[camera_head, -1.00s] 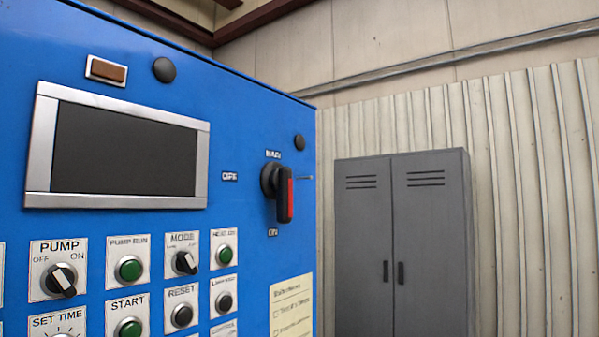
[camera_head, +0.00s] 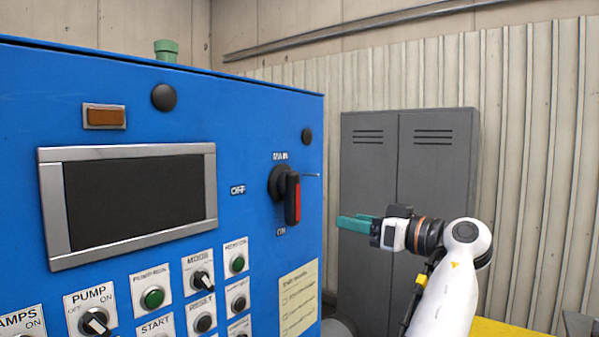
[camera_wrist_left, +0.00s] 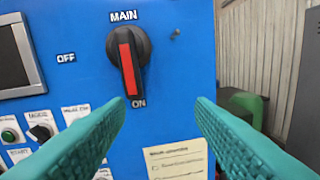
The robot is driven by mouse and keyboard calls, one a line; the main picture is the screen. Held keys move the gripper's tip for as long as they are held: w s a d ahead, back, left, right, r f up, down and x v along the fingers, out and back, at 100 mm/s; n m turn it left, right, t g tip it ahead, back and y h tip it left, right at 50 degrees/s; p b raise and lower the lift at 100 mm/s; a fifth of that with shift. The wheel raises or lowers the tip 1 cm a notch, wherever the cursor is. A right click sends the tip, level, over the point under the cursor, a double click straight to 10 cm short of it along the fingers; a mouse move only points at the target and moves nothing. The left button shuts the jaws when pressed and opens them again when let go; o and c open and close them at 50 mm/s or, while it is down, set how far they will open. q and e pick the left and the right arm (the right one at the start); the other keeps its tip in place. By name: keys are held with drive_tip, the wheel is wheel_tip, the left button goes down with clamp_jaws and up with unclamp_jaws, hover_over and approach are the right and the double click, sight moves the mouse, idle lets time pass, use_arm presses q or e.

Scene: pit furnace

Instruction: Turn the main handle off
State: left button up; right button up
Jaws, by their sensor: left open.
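The main handle (camera_head: 292,198) is a black rotary knob with a red-faced lever on the blue control panel (camera_head: 255,130). Its lever points down to the ON label (camera_head: 281,231); the OFF label (camera_head: 237,190) is to its left. My left gripper (camera_head: 355,224), with teal fingers, is open and empty, right of the handle and apart from it. In the left wrist view the handle (camera_wrist_left: 129,60) is upright, ahead of and above the spread fingertips (camera_wrist_left: 161,105), its lower end close to the left finger in the picture. My right gripper is not in view.
A dark screen (camera_head: 140,200) and several buttons and knobs share the panel. A thin pin (camera_head: 311,175) sticks out right of the handle. A paper note (camera_head: 299,298) is below it. A grey locker (camera_head: 375,160) stands behind my left gripper.

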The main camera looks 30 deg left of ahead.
sight(298, 191)
use_arm(q)
drive_tip(key=s+r+n+g, duration=0.2)
drive_tip(key=s+r+n, duration=0.15)
drive_tip(key=r, duration=0.25)
drive_tip(key=shift+m, duration=0.55)
drive_tip(key=a+p, duration=0.1)
drive_tip(key=a, duration=0.2)
drive_tip(key=a+p, duration=0.2)
drive_tip(key=a, duration=0.2)
drive_tip(key=w+a+p, duration=0.1)
drive_tip(key=a+p, duration=0.1)
drive_tip(key=a, duration=0.1)
drive_tip(key=shift+a+f, duration=0.25)
drive_tip(key=shift+a, duration=0.1)
drive_tip(key=shift+w+a+f+p, duration=0.2)
drive_tip(key=shift+a+p, duration=0.2)
drive_tip(key=shift+a, duration=0.15)
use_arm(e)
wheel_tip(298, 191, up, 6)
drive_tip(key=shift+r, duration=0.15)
use_arm(q)
drive_tip(key=shift+s, duration=0.1)
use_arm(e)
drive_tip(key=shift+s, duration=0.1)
use_arm(q)
clamp_jaws()
